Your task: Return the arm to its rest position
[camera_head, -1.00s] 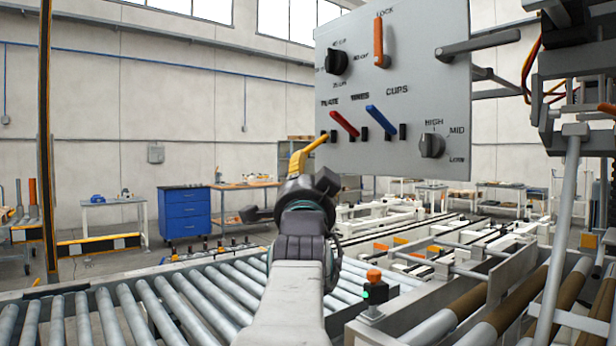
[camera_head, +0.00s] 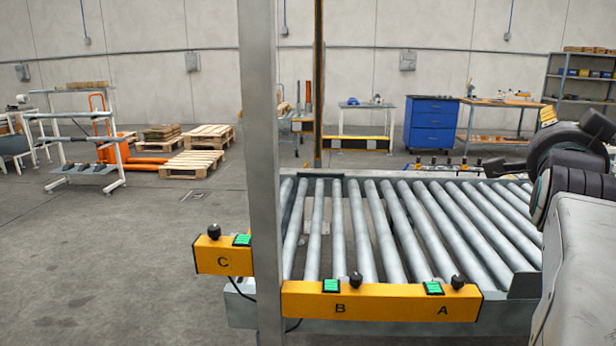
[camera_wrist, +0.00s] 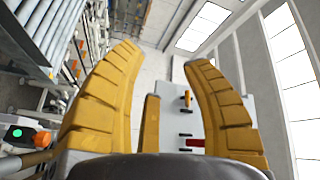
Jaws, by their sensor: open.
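My gripper (camera_wrist: 165,58) has its yellow ribbed fingers spread wide and nothing between them. A third, shorter finger shows between the two long ones. In the head view my dark wrist and arm are at the right edge, and only a bit of yellow finger (camera_head: 548,115) shows behind the wrist. In the wrist view the grey control panel (camera_wrist: 172,103) is beyond the fingers, with an orange lever (camera_wrist: 187,98) and a red lever (camera_wrist: 195,142). The fingers look apart from the levers. The rest of the panel is hidden by the fingers.
The roller conveyor (camera_head: 385,225) lies left of my arm, with yellow button boxes marked C (camera_head: 223,263), B and A (camera_head: 390,308) along its near side. A grey post (camera_head: 261,150) stands at its left corner. A blue cabinet (camera_head: 432,122) stands behind. Open floor is at left.

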